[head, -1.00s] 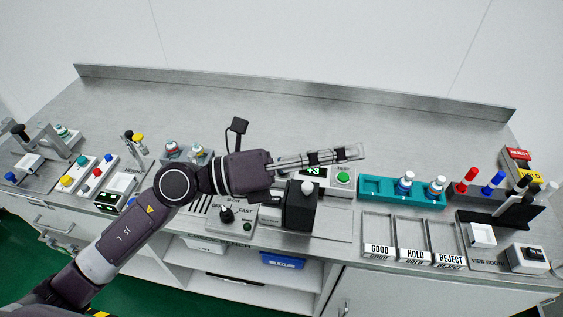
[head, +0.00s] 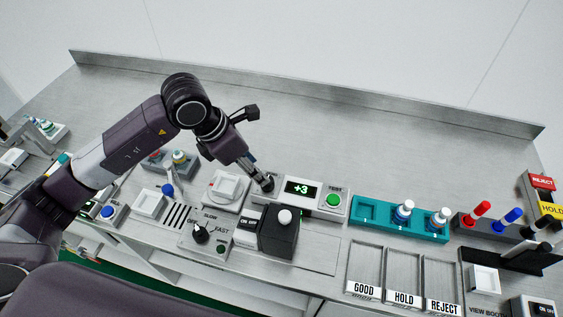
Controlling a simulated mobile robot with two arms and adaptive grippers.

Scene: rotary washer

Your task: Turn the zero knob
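A meter box with a lit green "+3" display (head: 300,189) stands at the middle of the bench. At its left end is a small dark round part (head: 268,184), which looks like the zero knob; it is partly hidden by my gripper. My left gripper (head: 259,179) reaches down from the upper left, fingertips at this dark part. I cannot tell whether the fingers touch it or are closed around it. My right gripper is not in view.
A green TEST button (head: 333,200) is on the box's right end. A black block with a white knob (head: 284,216) stands in front. A speed dial (head: 201,232) is front left, a teal vial rack (head: 375,212) right. The bench behind is clear.

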